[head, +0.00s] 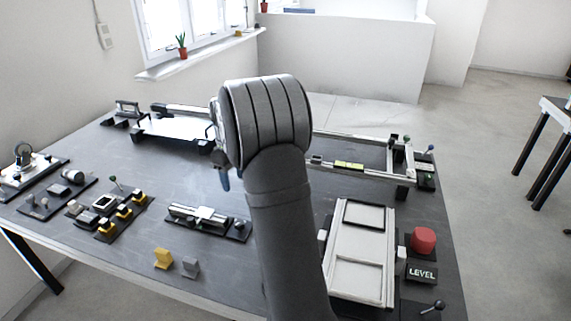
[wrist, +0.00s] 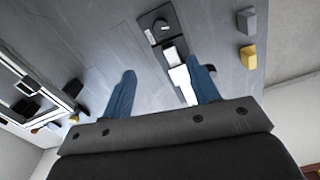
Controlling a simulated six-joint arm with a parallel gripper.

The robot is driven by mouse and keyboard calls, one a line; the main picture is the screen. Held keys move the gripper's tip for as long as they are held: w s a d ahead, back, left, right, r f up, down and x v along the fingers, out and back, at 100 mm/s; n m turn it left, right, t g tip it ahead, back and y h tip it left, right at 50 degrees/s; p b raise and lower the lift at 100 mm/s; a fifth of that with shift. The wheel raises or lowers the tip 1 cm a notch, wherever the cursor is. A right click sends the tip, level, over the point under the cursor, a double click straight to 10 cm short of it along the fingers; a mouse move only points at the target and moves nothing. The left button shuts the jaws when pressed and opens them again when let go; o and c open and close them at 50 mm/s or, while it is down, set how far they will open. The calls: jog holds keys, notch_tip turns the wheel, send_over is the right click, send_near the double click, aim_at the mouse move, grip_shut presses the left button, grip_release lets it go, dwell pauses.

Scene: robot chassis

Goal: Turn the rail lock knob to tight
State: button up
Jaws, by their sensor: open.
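A short light rail (head: 188,212) with a pale carriage (head: 208,214) lies on a dark base near the table's front middle. A small dark round knob (head: 240,224) is at its right end and looks like the rail lock knob; its setting is too small to read. In the wrist view the knob (wrist: 161,26) sits beyond the carriage (wrist: 175,51). My gripper (wrist: 163,88) is open and empty, its two blue fingers apart. The rail's near end shows by the right finger. In the head view my arm hides most of the gripper; a blue fingertip (head: 223,181) shows above the table.
A yellow block (head: 163,258) and a grey block (head: 190,267) stand in front of the rail. A station with yellow parts (head: 124,212) is to its left. A pale tray (head: 360,245) and a red button (head: 423,240) are right of my arm. Frames line the back.

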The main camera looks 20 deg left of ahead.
jog(key=m, duration=0.2)
send_near(239, 223)
notch_tip(239, 223, down, 9)
jog(key=shift+w+r, duration=0.1)
jog(key=shift+r, duration=0.05)
dwell(0.3)
jog(key=c, duration=1)
